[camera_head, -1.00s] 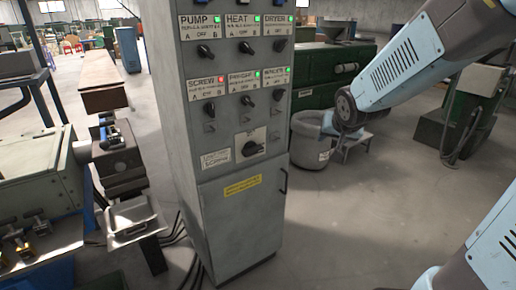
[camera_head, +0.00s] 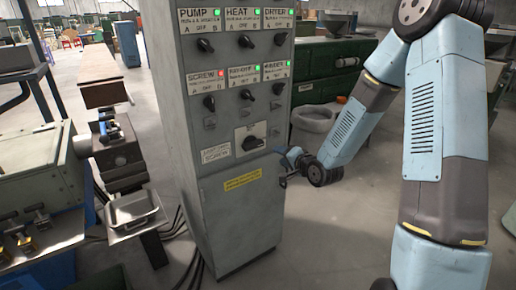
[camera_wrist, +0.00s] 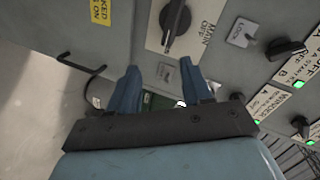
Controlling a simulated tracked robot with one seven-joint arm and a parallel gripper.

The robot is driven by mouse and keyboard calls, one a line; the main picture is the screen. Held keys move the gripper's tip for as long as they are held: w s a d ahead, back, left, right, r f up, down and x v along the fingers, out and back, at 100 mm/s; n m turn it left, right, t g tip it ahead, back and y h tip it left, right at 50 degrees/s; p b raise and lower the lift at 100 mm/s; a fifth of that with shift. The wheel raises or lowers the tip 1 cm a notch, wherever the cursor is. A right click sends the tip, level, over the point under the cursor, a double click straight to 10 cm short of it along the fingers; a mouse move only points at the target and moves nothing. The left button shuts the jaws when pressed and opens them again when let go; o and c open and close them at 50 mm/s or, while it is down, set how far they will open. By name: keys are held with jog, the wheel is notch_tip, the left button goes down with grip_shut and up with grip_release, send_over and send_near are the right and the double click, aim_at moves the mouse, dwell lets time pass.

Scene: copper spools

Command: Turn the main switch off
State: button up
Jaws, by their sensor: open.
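The main switch (camera_head: 252,142) is a large black rotary knob on a pale plate, low on the front of the grey control cabinet (camera_head: 230,210). In the wrist view the knob (camera_wrist: 174,18) is at the top, beside the printed words MAIN and OFF. My gripper (camera_wrist: 162,88) has two blue fingers spread apart with nothing between them. The knob lies beyond the fingertips, apart from them. In the head view my gripper (camera_head: 290,160) is at the cabinet's right edge, just right of the switch, partly hidden by my wrist.
Several smaller black knobs with labels and lamps fill the panel above; the screw lamp (camera_head: 220,73) is red, the others green. A yellow label (camera_head: 243,180) and a door handle (camera_wrist: 78,66) are close to my gripper. A grey bin (camera_head: 312,118) stands behind. Floor at the right is free.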

aim_at(256, 147)
jog(key=w+a+f+m, duration=0.1)
jog(key=w+a, duration=0.2)
jog(key=w+a+f+m+t+y, duration=0.1)
jog(key=w+a, duration=0.2)
jog(key=w, duration=0.1)
jog(key=w+a+f+m+t+y, duration=0.1)
jog(key=w+a+m, duration=0.1)
jog(key=w+a, duration=0.2)
dwell(0.6)
grip_shut()
jog(key=shift+d, duration=0.3)
jog(key=shift+a, duration=0.15)
